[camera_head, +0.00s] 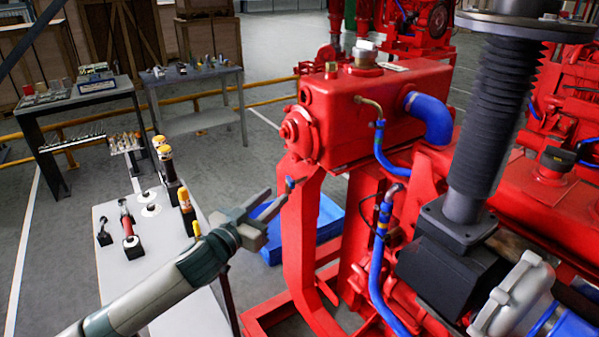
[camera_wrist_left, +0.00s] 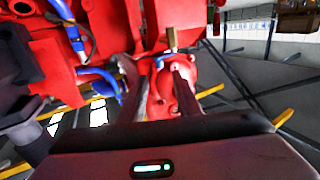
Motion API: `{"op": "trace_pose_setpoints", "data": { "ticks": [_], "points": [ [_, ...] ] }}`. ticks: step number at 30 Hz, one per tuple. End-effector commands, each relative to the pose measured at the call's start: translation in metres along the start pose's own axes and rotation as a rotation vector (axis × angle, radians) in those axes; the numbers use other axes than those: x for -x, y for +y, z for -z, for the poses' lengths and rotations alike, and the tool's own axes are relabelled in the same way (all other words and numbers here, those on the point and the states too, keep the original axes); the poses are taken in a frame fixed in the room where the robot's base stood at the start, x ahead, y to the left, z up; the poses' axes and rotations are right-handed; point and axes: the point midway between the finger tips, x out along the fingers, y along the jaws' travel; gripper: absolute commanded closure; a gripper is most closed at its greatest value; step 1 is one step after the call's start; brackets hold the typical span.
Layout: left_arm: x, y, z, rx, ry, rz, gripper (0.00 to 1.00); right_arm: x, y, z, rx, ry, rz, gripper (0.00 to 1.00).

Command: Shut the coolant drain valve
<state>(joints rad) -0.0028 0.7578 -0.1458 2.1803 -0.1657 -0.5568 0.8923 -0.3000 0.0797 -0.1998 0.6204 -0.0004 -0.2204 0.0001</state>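The coolant drain valve appears to be the small fitting with a blue handle (camera_head: 290,184) low on the front of the red tank (camera_head: 375,110). In the left wrist view a brass fitting (camera_wrist_left: 172,38) with a small blue lever (camera_wrist_left: 158,62) shows just beyond the fingertips, roughly between them. I cannot tell the lever's exact angle. My left gripper (camera_head: 267,216) is open and empty, just left of and below the blue handle, apart from it. The fingers also show in the left wrist view (camera_wrist_left: 153,72). My right gripper is not in view.
A red support leg (camera_head: 298,240) stands close right of my left gripper. Blue hoses (camera_head: 430,115) run beside the tank. A blue tray (camera_head: 325,222) lies behind the leg. A bench (camera_head: 120,275) with tools and bottles stands left. A black bellows pipe (camera_head: 492,115) rises at right.

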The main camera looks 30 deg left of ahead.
Motion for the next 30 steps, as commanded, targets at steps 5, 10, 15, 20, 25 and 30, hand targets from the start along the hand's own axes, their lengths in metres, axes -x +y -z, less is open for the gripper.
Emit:
{"op": "trace_pose_setpoints", "data": {
  "ticks": [5, 10, 15, 20, 25, 30],
  "points": [
    [-0.029, 0.000, 0.004, 0.000, 0.001, 0.002, 0.69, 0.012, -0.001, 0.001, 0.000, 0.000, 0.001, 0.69],
    [-0.057, -0.001, 0.004, 0.000, 0.001, 0.002, 0.69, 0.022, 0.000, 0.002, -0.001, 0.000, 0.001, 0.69],
    [-0.086, 0.000, 0.003, 0.000, 0.000, 0.002, 0.69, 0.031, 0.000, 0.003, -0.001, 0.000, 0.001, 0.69],
    [-0.111, 0.000, 0.003, 0.000, 0.000, 0.001, 0.69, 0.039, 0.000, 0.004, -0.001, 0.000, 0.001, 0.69],
    [-0.127, 0.000, 0.001, 0.000, 0.000, 0.001, 0.69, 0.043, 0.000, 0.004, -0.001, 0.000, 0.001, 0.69],
    [-0.134, 0.000, 0.000, -0.001, 0.000, 0.000, 0.69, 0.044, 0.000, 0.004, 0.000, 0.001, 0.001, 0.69]
  ]
}}
